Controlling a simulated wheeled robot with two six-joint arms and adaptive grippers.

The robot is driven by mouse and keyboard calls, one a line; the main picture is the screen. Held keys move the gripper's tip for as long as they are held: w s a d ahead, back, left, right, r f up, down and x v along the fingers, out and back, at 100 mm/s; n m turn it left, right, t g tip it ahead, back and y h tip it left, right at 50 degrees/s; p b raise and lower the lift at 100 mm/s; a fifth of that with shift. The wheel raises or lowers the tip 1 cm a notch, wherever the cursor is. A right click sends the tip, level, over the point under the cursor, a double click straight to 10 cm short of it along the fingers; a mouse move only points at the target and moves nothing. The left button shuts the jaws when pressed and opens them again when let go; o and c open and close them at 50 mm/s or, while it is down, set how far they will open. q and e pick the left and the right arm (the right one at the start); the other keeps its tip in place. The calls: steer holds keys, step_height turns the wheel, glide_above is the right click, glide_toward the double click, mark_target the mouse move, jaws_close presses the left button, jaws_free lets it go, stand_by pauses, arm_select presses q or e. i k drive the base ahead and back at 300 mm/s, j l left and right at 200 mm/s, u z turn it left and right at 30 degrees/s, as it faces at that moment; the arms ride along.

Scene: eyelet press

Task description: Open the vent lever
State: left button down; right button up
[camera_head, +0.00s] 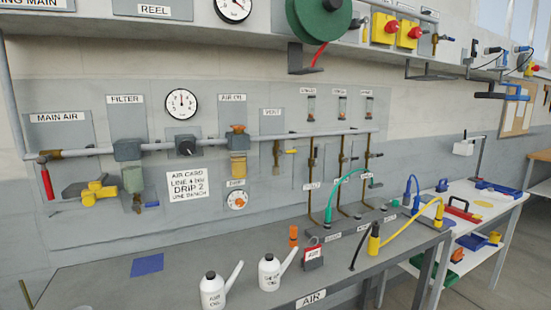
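The vent valve (277,153) is a small brass fitting below the horizontal air pipe, in the middle of the wall panel. A small label (271,112) above it seems to read VENT.
The grey pipe (335,134) runs across the panel with a gauge (182,103), filter and regulator. A red-handled MAIN AIR lever (46,182) is at left. Oil cans (212,290) stand on the dark bench (110,285) below. The space before the vent valve looks clear.

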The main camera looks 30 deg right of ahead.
mark_target(279, 153)
steer(key=i+l, duration=0.1)
steer(key=l, duration=0.25)
steer(key=i+l, duration=0.1)
steer(key=l, duration=0.25)
steer(key=i+l, duration=0.1)
steer(key=l, duration=0.2)
steer(key=i+l+z, duration=0.1)
steer(key=l, duration=0.25)
